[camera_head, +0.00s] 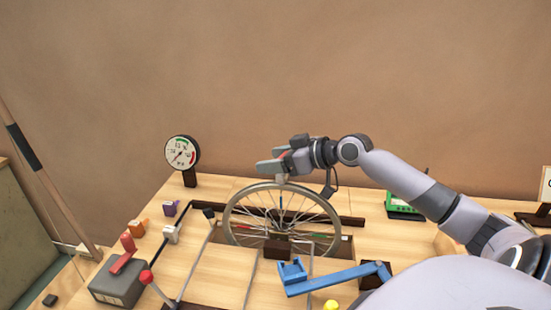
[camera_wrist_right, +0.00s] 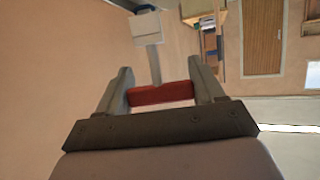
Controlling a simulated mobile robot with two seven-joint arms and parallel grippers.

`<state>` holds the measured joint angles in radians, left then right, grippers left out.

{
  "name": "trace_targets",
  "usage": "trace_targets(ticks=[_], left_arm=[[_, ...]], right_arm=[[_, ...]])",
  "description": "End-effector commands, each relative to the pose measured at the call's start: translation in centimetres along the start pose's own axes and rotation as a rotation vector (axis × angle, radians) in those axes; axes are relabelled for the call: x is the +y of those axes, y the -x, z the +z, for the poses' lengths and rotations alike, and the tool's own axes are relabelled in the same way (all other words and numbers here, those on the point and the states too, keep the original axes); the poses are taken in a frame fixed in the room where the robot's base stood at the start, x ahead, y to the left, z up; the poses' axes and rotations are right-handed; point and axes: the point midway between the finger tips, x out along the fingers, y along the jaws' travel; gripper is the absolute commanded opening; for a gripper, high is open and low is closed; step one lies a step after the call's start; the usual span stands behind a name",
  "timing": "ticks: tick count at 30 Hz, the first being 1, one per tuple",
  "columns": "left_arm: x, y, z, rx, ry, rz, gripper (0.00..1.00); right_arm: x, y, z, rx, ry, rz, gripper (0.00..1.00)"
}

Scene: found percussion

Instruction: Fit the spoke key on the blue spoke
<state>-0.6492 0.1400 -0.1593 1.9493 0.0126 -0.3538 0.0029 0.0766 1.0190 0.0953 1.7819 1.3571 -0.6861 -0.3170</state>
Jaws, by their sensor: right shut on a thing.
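My right gripper (camera_head: 270,160) is above the top of the spoked wheel (camera_head: 232,208). It is shut on a red bar (camera_wrist_right: 160,94), seen between the fingers in the right wrist view. The bar looks like the handle of the spoke key, with a pale stem and a grey block-like head (camera_wrist_right: 146,28) beyond it. In the head view the grey head (camera_head: 280,178) shows just at or above the rim; I cannot tell if it touches. The blue spoke (camera_head: 281,203) stands near the wheel's top, below the head. My left gripper is not in view.
A dial gauge (camera_head: 181,152) stands left of the wheel. A grey box with a red lever (camera_head: 122,262) and a red-knobbed lever (camera_head: 147,277) are at front left. A blue crank arm (camera_head: 330,279) lies in front. A green device (camera_head: 400,208) is behind my right arm.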

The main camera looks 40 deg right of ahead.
Motion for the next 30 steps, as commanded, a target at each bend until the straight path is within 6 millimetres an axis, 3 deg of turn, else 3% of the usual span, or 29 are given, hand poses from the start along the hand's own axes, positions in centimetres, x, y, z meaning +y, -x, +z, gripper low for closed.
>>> trace_targets(ticks=[2, 3, 5, 17, 30], left_arm=[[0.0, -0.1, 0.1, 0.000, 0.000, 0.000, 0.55], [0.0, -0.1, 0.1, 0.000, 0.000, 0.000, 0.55], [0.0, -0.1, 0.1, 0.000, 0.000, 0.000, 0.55], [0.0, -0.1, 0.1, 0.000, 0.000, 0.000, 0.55], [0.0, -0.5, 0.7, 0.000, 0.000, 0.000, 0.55]], right_arm=[[0.0, -0.1, 0.2, 0.000, 0.000, 0.000, 0.36], [0.0, -0.1, 0.1, 0.001, 0.000, 0.000, 0.81], [0.0, -0.1, 0.1, 0.000, 0.000, 0.000, 0.97], [0.0, 0.2, 0.2, -0.002, -0.001, 0.000, 0.97], [0.0, 4.1, 0.4, -0.003, -0.002, 0.000, 0.97]])
